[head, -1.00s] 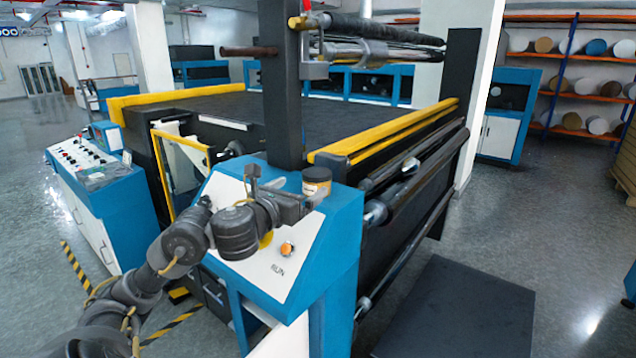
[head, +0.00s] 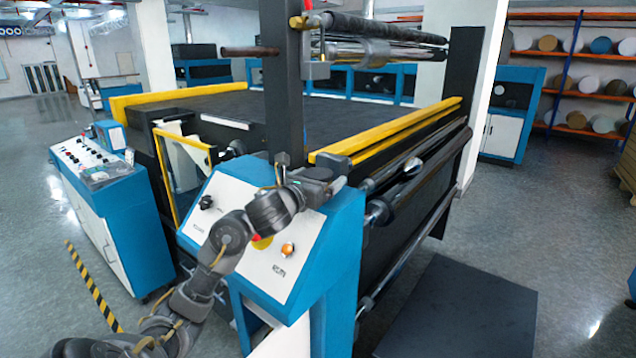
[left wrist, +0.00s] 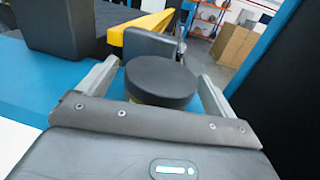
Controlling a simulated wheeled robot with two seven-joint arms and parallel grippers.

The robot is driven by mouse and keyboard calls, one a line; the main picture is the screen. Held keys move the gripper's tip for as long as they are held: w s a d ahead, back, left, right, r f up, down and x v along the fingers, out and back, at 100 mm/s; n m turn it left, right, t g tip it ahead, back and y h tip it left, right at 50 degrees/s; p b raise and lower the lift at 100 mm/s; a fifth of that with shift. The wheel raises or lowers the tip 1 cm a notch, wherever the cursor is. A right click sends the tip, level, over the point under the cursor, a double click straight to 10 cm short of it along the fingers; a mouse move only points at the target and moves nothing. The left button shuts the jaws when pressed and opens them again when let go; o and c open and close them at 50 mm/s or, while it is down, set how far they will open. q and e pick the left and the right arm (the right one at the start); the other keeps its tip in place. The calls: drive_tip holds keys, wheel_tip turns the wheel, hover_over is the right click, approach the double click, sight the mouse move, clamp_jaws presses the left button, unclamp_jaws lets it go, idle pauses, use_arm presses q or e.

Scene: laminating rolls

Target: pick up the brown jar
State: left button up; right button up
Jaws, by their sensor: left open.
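The brown jar (left wrist: 162,80) shows in the left wrist view as a round dark lid with a thin strip of its body below. It stands between the two fingers of my left gripper (left wrist: 157,76), which is open around it. I cannot tell whether either finger touches it. In the head view, my left gripper (head: 328,174) is over the back of the machine's sloped control panel (head: 262,262), beside the black post. It hides most or all of the jar there. My right gripper is not in view.
The black post (head: 285,110) rises close beside the left gripper. A yellow rail (head: 385,132) and dark rollers (head: 405,195) run along the machine's right side. An orange button (head: 287,250) is on the panel below the arm. A separate control cabinet (head: 120,225) stands at left.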

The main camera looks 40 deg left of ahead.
use_arm(q)
drive_tip(key=c, duration=1.2)
drive_tip(key=shift+r, duration=0.2)
